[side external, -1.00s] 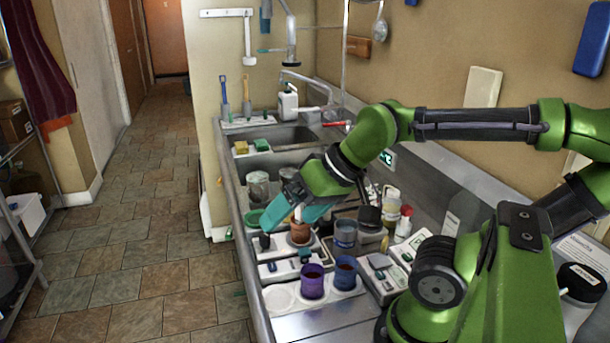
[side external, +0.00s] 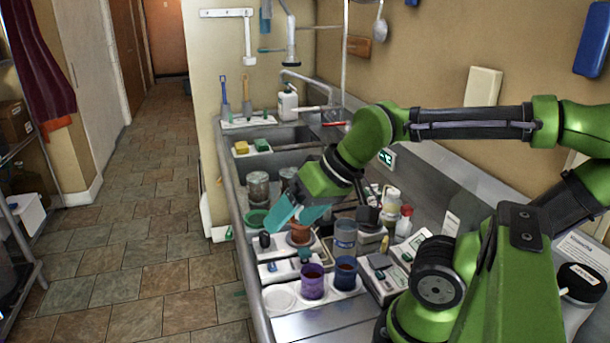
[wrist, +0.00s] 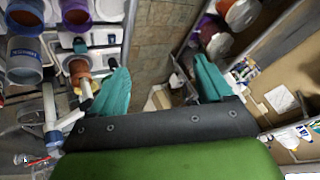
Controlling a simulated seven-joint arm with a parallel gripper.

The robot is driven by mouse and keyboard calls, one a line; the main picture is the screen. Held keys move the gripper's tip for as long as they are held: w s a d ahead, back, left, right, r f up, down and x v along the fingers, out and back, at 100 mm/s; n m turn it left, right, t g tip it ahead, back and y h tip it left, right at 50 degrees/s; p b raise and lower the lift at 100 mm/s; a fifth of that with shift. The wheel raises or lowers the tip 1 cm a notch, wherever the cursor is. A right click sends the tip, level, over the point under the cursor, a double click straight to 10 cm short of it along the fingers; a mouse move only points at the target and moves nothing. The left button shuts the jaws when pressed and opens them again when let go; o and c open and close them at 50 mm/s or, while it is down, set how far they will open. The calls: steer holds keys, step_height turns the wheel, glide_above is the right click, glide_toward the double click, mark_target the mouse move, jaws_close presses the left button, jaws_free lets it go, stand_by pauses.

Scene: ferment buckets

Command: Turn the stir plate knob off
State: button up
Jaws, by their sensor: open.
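A white stir plate (side external: 283,249) stands on the steel counter in the side view, with a dark upright knob (side external: 265,239) at its left end. A terracotta cup (side external: 300,233) sits on the plate, right of the knob; a terracotta cup also shows in the wrist view (wrist: 79,67). My gripper (side external: 297,217) is open and empty, its two teal fingers spread just above the cup and to the right of the knob. I cannot tell the knob's setting.
Purple (side external: 312,281) and blue (side external: 345,272) cups stand in front, and a grey-blue jar (side external: 345,236) stands to the right. The aisle floor left of the counter is open.

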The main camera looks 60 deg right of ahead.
steer(key=w+d+m+g, duration=0.1)
steer(key=w+d, duration=0.1)
steer(key=w, duration=0.1)
steer(key=w+d+f+m+g, duration=0.1)
steer(key=w+d, duration=0.1)
steer(key=w, duration=0.1)
steer(key=w+d+f+m+g+h, duration=0.1)
steer(key=w+d+m, duration=0.1)
steer(key=w, duration=0.2)
steer(key=shift+d+f+g, duration=0.2)
steer(key=shift+d+g, duration=0.15)
steer(key=shift+g, duration=0.05)
steer(key=c, duration=0.4)
steer(key=shift+o, duration=0.2)
steer(key=m+g+h, duration=0.1)
steer(key=m+g, duration=0.2)
steer(key=m, duration=0.4)
glide_above(264, 233)
steer(key=f, duration=0.1)
step_height(264, 233, down, 17)
steer(key=shift+r, duration=0.1)
jaws_close()
